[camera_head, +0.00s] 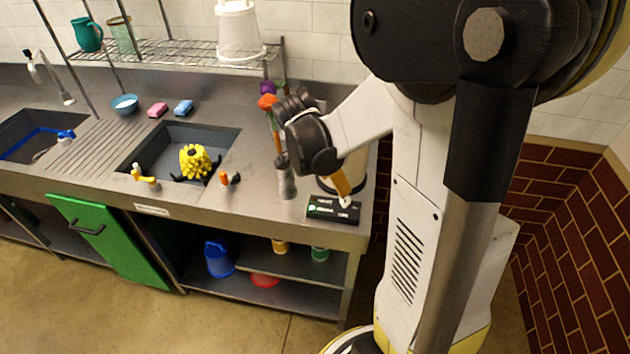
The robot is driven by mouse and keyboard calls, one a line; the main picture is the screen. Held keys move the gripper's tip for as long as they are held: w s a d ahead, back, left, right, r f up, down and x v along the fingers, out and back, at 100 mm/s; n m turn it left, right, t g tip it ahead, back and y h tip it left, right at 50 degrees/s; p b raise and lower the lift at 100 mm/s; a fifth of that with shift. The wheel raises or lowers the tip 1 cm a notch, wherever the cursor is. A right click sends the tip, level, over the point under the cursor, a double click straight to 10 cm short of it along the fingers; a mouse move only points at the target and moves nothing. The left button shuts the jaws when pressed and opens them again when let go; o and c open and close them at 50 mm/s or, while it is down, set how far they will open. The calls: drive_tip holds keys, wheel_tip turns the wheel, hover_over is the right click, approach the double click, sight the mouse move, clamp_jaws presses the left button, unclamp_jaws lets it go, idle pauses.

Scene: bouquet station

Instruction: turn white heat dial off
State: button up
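A black control box (333,209) lies on the steel counter at its right front. It has small labels and green marks on its top. The small white dial (346,202) is on its right part. The dial's pointer direction is too small to read.
A round pale container behind my wrist is mostly hidden. A sink holding a yellow flower-like object (194,160) is further left. A wire shelf (170,52) hangs above. The counter's front edge is close to the box.

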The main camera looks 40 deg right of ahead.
sight(345, 200)
drive_tip(key=b+x, duration=0.3)
drive_tip(key=x, duration=0.7)
drive_tip(key=shift+r, duration=0.1)
drive_tip(key=shift+c, duration=0.2)
clamp_jaws()
